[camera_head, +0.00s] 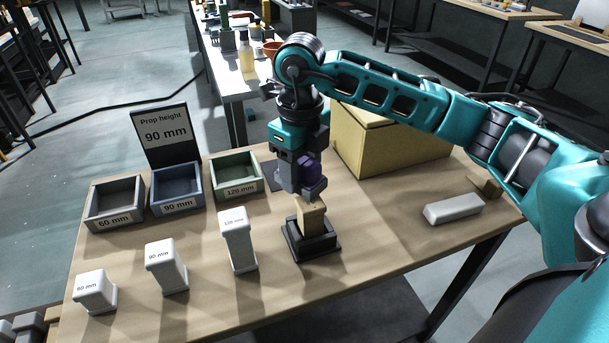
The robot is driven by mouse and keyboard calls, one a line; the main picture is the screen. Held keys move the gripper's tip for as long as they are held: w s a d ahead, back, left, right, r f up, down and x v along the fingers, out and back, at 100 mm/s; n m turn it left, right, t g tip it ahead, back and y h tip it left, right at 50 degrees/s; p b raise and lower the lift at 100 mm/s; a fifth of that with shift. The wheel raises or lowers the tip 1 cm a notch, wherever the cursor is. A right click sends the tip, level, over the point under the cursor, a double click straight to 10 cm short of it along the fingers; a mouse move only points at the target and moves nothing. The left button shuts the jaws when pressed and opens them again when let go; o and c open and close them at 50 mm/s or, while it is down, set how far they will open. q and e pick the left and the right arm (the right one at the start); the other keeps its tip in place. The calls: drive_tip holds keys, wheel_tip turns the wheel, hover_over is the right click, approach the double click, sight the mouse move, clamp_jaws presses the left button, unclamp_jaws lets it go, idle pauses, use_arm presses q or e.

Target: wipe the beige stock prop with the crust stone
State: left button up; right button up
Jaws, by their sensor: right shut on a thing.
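The beige stock prop (311,216) stands upright in a dark square holder (325,248) near the front middle of the table. My right gripper (309,188) is directly above it, pointing down. The gripper's lower end is at the prop's top; I cannot tell whether stone and prop touch. My left gripper is not in view.
White props marked 60 (93,291), 90 (166,266) and 120 mm (238,240) stand left of the holder. Behind are grey (115,223), blue (178,206) and green (238,190) trays and a "90 mm" sign (165,132). A cardboard box (385,150) and pale bar (453,208) are right.

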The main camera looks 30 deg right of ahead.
sight(311, 203)
idle(0.6)
drive_tip(key=shift+s+a, duration=0.2)
drive_tip(key=shift+s, duration=0.6)
drive_tip(key=shift+s+a, duration=0.15)
drive_tip(key=shift+s, duration=0.65)
drive_tip(key=shift+s+a, duration=0.2)
drive_tip(key=shift+s, duration=0.6)
drive_tip(key=shift+s, duration=0.1)
drive_tip(key=shift+s+a, duration=0.2)
drive_tip(key=shift+s, duration=0.6)
drive_tip(key=shift+s+a, duration=0.2)
drive_tip(key=shift+s, duration=0.6)
drive_tip(key=shift+s+a, duration=0.2)
drive_tip(key=shift+s, duration=0.6)
wheel_tip(311, 203, up, 7)
drive_tip(key=p, duration=0.5)
